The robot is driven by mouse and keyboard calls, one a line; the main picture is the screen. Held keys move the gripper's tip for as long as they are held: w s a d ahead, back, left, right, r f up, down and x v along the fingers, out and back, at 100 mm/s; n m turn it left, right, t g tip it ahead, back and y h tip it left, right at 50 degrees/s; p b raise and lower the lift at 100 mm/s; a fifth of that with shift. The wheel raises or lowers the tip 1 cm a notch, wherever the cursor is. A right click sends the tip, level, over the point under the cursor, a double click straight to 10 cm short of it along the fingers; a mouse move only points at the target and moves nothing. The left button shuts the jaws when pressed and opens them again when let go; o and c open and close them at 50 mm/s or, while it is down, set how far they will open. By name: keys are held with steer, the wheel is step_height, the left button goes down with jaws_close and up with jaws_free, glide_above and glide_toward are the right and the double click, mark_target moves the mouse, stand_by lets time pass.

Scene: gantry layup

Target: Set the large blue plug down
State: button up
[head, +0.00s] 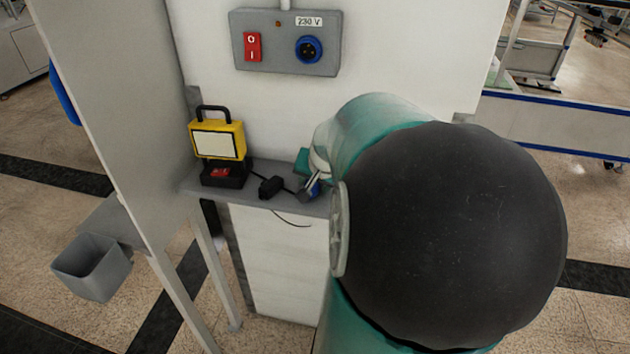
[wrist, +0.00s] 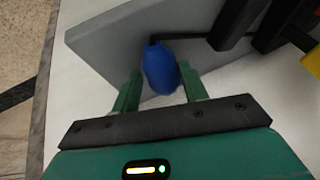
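The large blue plug (wrist: 160,70) sits between the two green fingers of my gripper (wrist: 159,76) in the wrist view. The fingertips meet its sides at its widest part, so my gripper looks shut on it. A black cable leaves its far end. The plug is over the grey shelf (wrist: 105,45); I cannot tell whether it touches the shelf. In the head view, my gripper (head: 308,172) is at the right part of the shelf (head: 257,196), and a small part of the blue plug (head: 313,187) shows. My own arm hides much of this area.
A yellow work lamp (head: 218,140) on a black base stands at the shelf's left end. A black cable box (head: 271,187) lies between it and my gripper. A grey panel (head: 286,43) with a red switch (head: 252,46) and blue socket (head: 308,49) is on the wall above.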

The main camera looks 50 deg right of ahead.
steer(key=shift+s, duration=0.1)
steer(key=v, duration=1.2)
steer(key=w+a+n+y, duration=0.1)
steer(key=w+a+n, duration=0.25)
steer(key=a, duration=0.55)
steer(key=w+a+n+y, duration=0.15)
steer(key=a+n, duration=0.25)
steer(key=a, duration=0.5)
steer(key=s+a+f+n, duration=0.2)
steer(key=a+n, duration=0.4)
steer(key=a, duration=0.8)
steer(key=shift+s+a+f+y, duration=0.2)
steer(key=shift+f+y, duration=0.25)
steer(key=shift+f, duration=0.2)
